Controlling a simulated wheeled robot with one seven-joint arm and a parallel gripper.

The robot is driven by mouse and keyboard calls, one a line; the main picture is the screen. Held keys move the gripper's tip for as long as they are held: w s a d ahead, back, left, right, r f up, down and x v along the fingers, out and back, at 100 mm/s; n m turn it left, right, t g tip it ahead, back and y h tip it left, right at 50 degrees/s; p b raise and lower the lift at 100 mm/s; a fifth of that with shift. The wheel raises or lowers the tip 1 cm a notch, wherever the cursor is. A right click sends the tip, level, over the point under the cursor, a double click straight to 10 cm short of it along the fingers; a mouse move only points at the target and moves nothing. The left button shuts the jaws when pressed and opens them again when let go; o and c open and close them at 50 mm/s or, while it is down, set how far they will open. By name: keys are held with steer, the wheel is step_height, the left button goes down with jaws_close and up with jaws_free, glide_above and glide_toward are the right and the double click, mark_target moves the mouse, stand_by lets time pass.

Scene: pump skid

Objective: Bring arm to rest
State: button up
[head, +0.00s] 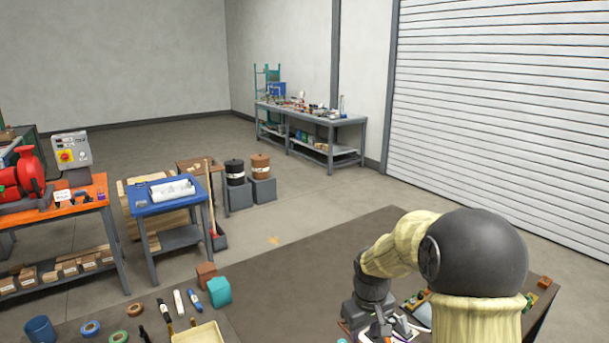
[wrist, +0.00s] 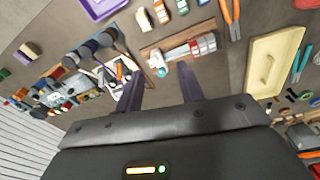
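My arm shows at the lower right in the head view, bent over the brown workbench (head: 290,290). My gripper (head: 390,328) points down near the bottom edge there, and its tips are hard to make out. In the wrist view my gripper (wrist: 160,76) has its two dark fingers apart with a gap between them. Nothing appears to be held. The fingers are above the bench. A wooden strip with a silver and red fitting (wrist: 185,50) lies beyond the fingertips, apart from them as far as I can tell.
The bench carries a teal block (head: 218,291), a brown block (head: 206,275), tape rolls (head: 135,309) and a cream tray (head: 205,335). The wrist view shows orange-handled pliers (wrist: 230,18) and a purple tray (wrist: 98,8). The bench's middle and far part look bare.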

steer(key=s+d+r+m+t, duration=0.1)
steer(key=s+m, duration=0.3)
steer(key=s, duration=1.4)
steer(key=shift+r+t, duration=0.3)
steer(key=shift+r, duration=0.15)
steer(key=shift+d, duration=0.1)
